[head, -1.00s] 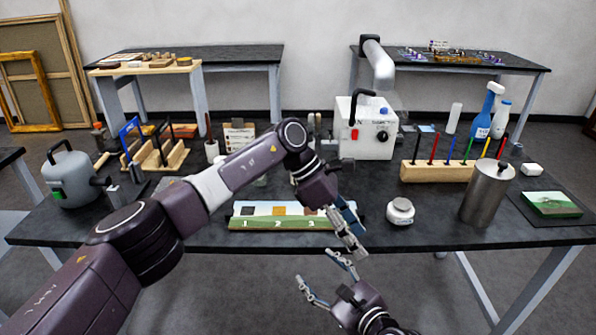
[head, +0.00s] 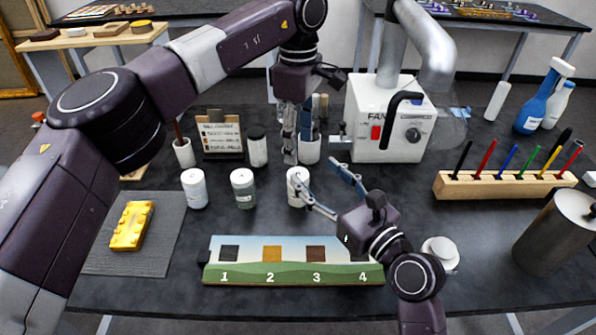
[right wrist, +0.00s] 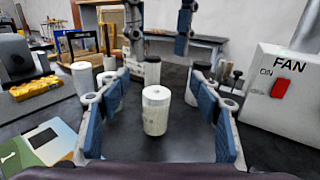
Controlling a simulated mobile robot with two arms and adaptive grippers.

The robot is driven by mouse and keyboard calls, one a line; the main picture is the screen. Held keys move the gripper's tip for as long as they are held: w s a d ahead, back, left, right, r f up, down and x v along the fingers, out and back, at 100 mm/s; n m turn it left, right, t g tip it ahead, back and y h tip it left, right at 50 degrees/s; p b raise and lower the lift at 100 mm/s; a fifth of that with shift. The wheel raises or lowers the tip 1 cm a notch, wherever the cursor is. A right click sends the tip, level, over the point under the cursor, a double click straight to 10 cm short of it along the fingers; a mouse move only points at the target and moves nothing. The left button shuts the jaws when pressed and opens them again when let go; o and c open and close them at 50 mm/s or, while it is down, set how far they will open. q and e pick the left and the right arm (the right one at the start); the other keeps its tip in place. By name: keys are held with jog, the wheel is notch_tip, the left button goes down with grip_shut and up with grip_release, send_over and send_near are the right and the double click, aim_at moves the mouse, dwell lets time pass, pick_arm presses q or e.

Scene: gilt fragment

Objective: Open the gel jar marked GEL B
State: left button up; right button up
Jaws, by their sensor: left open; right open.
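Several small jars stand on the dark table: a white-lidded jar (head: 194,188), a clear greyish jar (head: 243,188) and a white jar (head: 297,187). A dark-lidded jar (head: 257,150) stands behind them. No GEL B mark is readable on any jar. My right gripper (head: 316,177) is open and low over the table, reaching towards the white jar. In the right wrist view, a white jar (right wrist: 155,112) stands upright between its spread fingers, with visible gaps on both sides. My left gripper (head: 298,138) is open, pointing down above and behind the white jar.
A numbered strip (head: 290,262) lies in front of the jars. A yellow block (head: 132,226) rests on a grey mat (head: 108,262) at left. The fan box (head: 388,120), pen rack (head: 505,188), a round white container (head: 440,252) and metal cylinder (head: 560,235) stand to the right.

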jog(key=f, duration=0.7)
jog(key=shift+s, duration=0.35)
jog(key=x, duration=0.7)
jog(key=shift+w+f, duration=0.15)
jog(key=shift+w, duration=0.1)
jog(key=shift+a, duration=0.1)
jog(key=shift+c, duration=0.3)
grip_shut()
